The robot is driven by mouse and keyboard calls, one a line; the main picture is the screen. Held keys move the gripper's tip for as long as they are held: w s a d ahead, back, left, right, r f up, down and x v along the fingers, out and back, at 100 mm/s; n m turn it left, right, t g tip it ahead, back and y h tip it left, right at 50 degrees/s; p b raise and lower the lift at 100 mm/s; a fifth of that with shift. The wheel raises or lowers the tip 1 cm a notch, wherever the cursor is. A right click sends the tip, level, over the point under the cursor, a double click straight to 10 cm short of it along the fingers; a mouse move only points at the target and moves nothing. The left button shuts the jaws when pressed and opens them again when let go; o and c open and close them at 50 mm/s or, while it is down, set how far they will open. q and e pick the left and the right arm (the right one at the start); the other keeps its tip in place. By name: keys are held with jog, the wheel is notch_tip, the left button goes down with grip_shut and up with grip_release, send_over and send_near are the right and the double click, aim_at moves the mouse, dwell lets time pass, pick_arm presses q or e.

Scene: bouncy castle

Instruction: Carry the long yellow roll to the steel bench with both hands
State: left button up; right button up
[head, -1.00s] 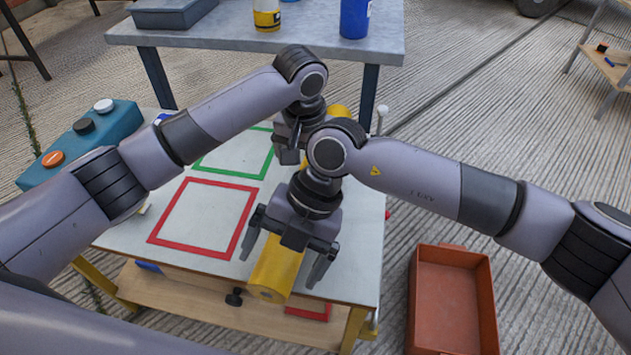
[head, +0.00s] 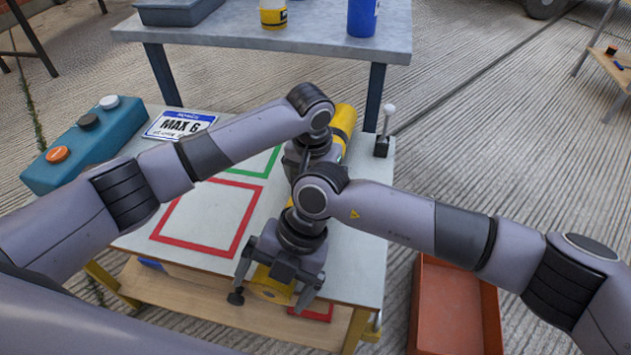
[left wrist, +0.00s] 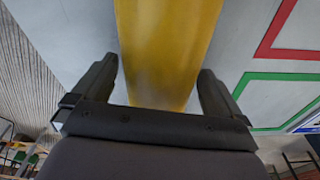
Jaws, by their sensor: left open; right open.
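The long yellow roll (head: 343,118) lies on the pale work table, running from the near edge toward the far side. Its near end (head: 271,287) shows between the fingers of my right gripper (head: 275,291), which is open and points down over it. My left gripper is mostly hidden behind my arms in the head view. In the left wrist view my left gripper (left wrist: 157,85) is open, with one finger on each side of the roll (left wrist: 165,45). The steel bench (head: 275,30) stands beyond the table.
On the bench are a grey tray (head: 178,12), a yellow tin (head: 273,15) and a blue cup (head: 362,17). The work table (head: 345,262) carries a teal button box (head: 80,150), a MAX 6 sign (head: 181,125) and a small lever (head: 385,132). An orange crate (head: 455,305) stands on the floor at right.

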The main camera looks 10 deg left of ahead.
aim_at(265, 282)
pick_arm(q)
jog(key=shift+f, duration=0.4)
pick_arm(e)
jog(key=shift+s+a+f, duration=0.1)
jog(key=shift+a+f, duration=0.05)
jog(key=shift+f, duration=0.25)
pick_arm(q)
jog(key=shift+c, duration=0.3)
pick_arm(e)
jog(key=shift+c, duration=0.3)
pick_arm(q)
jog(key=c, duration=1.8)
pick_arm(e)
grip_shut()
pick_arm(q)
jog(key=shift+w+r, duration=0.1)
pick_arm(e)
jog(key=shift+r, duration=0.1)
pick_arm(q)
jog(key=shift+r, duration=0.1)
pick_arm(e)
jog(key=shift+r, duration=0.1)
